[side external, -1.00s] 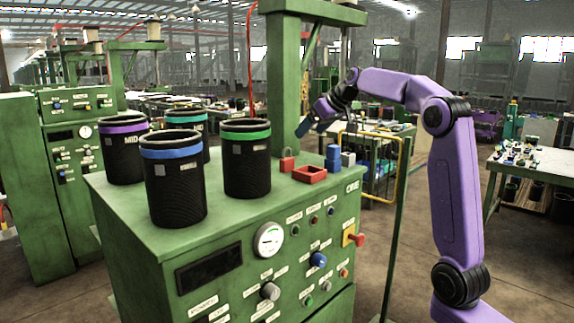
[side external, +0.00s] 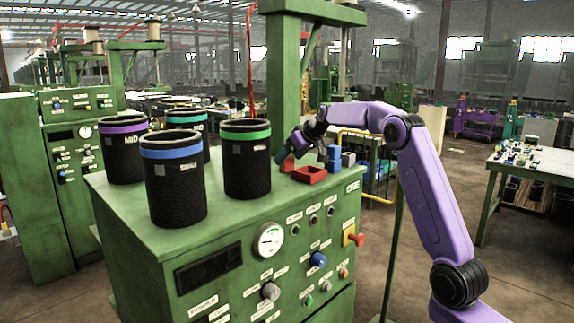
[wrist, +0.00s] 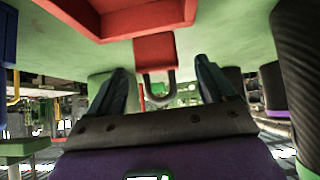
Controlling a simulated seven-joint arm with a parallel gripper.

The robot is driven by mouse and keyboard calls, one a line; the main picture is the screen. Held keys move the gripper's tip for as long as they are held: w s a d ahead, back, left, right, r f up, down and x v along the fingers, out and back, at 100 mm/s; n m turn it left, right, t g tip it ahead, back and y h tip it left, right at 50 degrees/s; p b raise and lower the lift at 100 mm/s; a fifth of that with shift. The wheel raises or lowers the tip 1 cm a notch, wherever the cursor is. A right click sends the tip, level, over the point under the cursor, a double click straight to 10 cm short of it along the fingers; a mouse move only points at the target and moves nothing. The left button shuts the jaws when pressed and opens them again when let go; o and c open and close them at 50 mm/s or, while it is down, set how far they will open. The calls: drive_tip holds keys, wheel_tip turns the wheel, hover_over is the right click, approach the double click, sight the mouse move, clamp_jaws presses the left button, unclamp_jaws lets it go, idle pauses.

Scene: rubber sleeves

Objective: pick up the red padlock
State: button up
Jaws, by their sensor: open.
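The red padlock (side external: 287,165) stands on the green machine top, beside the green-banded black sleeve, partly hidden by my gripper in the side view. In the wrist view its red body (wrist: 154,47) and dark shackle show between the two fingers. My gripper (side external: 284,155) is at the padlock, tilted down from the right. In the wrist view my gripper (wrist: 164,78) is open, with one dark finger to each side of the shackle. I cannot tell whether either finger touches it.
A red open tray (side external: 309,174) lies just right of the padlock, with blue blocks (side external: 333,158) behind it. The green-banded sleeve (side external: 247,165) stands close on the left; several more sleeves stand further left. A green column (side external: 287,80) rises behind.

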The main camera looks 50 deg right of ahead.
sight(289, 158)
drive_tip(key=shift+x, duration=1.65)
drive_tip(key=shift+d, duration=0.1)
drive_tip(key=c, duration=1.1)
drive_tip(key=shift+r, duration=0.1)
drive_tip(key=shift+r, duration=4.85)
